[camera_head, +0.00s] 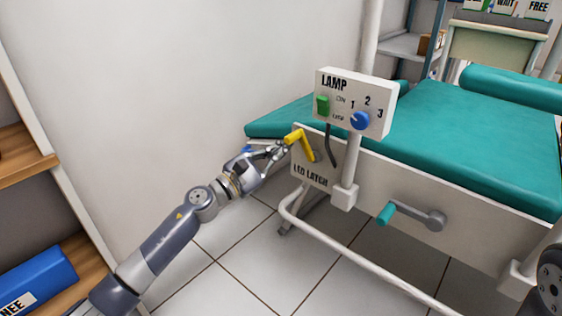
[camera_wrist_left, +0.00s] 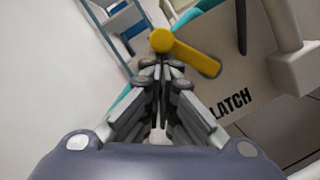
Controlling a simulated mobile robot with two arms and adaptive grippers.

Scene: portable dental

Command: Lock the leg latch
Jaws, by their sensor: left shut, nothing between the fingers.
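The leg latch is a yellow lever (camera_head: 304,146) on a pale plate marked "LEG LATCH" (camera_head: 309,176) at the near left end of the teal couch. The lever slants from upper left to lower right; in the left wrist view the yellow lever (camera_wrist_left: 190,52) has its round end just beyond my fingertips. My left gripper (camera_head: 286,146) is shut and empty beside the lever's upper end. It also shows shut in the left wrist view (camera_wrist_left: 160,68). I cannot tell whether the fingertips touch the lever. My right gripper is not in view.
A lamp control box (camera_head: 352,102) with a green switch and blue knob stands on a post just right of the latch. A teal-handled crank (camera_head: 412,216) sticks out from the couch side. A white tube rail (camera_head: 360,262) runs below. A shelf (camera_head: 25,155) stands at left.

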